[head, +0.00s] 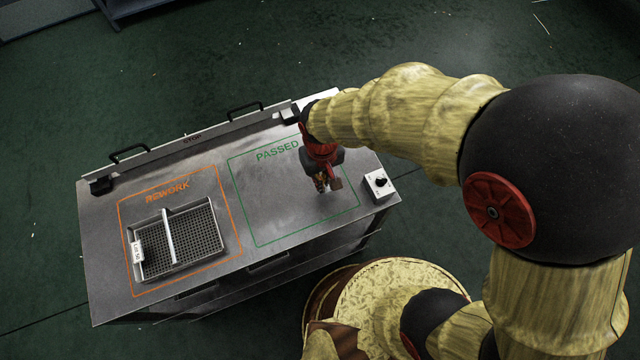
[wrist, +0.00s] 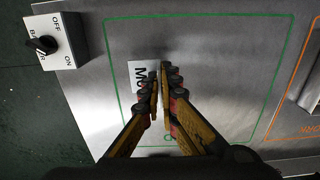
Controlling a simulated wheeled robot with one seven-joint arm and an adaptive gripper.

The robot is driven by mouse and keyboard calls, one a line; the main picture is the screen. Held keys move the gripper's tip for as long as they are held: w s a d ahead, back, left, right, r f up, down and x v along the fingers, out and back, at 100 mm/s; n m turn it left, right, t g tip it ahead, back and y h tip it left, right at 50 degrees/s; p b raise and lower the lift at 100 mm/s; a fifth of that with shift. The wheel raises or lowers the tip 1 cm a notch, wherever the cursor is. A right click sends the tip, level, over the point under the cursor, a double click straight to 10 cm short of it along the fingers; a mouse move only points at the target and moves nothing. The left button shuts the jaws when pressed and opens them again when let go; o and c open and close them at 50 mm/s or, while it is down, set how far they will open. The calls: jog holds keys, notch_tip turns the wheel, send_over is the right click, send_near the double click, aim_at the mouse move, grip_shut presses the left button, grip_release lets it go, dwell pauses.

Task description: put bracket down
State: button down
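My gripper (head: 321,188) points down over the right part of the green PASSED outline (head: 248,203) on the metal table. In the wrist view, the two fingers of my gripper (wrist: 160,84) are close together, with a narrow gap between the tips. A white piece with dark lettering (wrist: 139,72) shows just beyond and left of the fingertips, partly covered by the left finger. I cannot tell whether it is part of the bracket, or whether the fingers hold it. No separate bracket shape is clear in either view.
A perforated metal tray (head: 190,262) with a divider and a white tag stands in the orange REWORK outline (head: 122,225). A switch box (head: 379,184) is at the table's right end; it also shows in the wrist view (wrist: 68,48). The left part of the PASSED area is clear.

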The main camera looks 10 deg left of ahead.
jog(key=shift+w+a+f, duration=0.25)
jog(key=shift+w+f, duration=0.3)
jog(key=shift+f, duration=0.2)
jog(key=shift+w+f+b, duration=0.15)
jog(key=shift+f+b, duration=0.6)
jog(key=shift+f, duration=0.85)
jog(key=shift+f, duration=0.2)
jog(key=c, duration=2)
grip_release()
jog(key=shift+c, duration=0.2)
jog(key=shift+r, duration=0.15)
notch_tip(320, 180, up, 12)
jog(key=p, duration=0.3)
jog(key=shift+r+p, duration=0.1)
jog(key=shift+p, duration=0.3)
